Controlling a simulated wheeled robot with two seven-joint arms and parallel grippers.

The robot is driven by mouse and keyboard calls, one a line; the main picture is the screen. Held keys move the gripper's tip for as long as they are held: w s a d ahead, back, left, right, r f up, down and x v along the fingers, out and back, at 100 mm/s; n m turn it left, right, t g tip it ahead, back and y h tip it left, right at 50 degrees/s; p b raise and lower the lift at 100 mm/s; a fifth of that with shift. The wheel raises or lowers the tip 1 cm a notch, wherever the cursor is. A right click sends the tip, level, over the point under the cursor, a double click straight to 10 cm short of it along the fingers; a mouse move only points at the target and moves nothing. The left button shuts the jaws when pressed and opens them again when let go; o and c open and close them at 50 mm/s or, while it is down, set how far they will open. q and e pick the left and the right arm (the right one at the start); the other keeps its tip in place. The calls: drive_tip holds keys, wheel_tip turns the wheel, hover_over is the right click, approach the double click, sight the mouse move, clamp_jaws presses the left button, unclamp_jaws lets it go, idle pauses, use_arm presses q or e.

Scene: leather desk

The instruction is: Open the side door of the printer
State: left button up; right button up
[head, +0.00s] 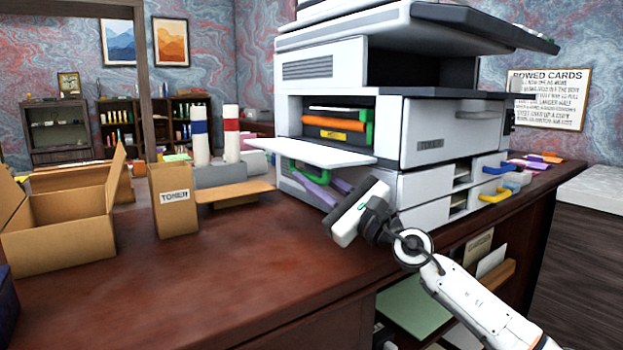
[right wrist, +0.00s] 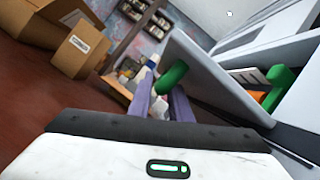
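The white and grey printer (head: 429,134) stands on the desk. Its side door (head: 318,152) is folded down, roughly level, and the bay behind it shows orange, yellow and green parts. The door also shows tilted in the right wrist view (right wrist: 216,84). A green handle (right wrist: 173,75) is on the door's outer side, below it in the head view. My right gripper (head: 323,188) is under the door, its purple fingers (right wrist: 162,98) apart and close to the handle. I cannot tell whether they touch it. My left gripper is not in view.
A brown toner box (head: 173,215) and an open cardboard box (head: 60,235) stand at the left. A flat cardboard piece (head: 235,191) and red and blue marked toner tubes (head: 231,130) are nearer the printer. The front-middle desk top (head: 215,290) is clear.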

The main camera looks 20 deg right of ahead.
drive_tip(key=b+v, duration=0.1)
drive_tip(key=v, duration=0.8)
drive_tip(key=shift+s+d+f, duration=0.15)
drive_tip(key=shift+s, duration=0.05)
drive_tip(key=shift+s+d, duration=0.15)
drive_tip(key=shift+s, duration=0.25)
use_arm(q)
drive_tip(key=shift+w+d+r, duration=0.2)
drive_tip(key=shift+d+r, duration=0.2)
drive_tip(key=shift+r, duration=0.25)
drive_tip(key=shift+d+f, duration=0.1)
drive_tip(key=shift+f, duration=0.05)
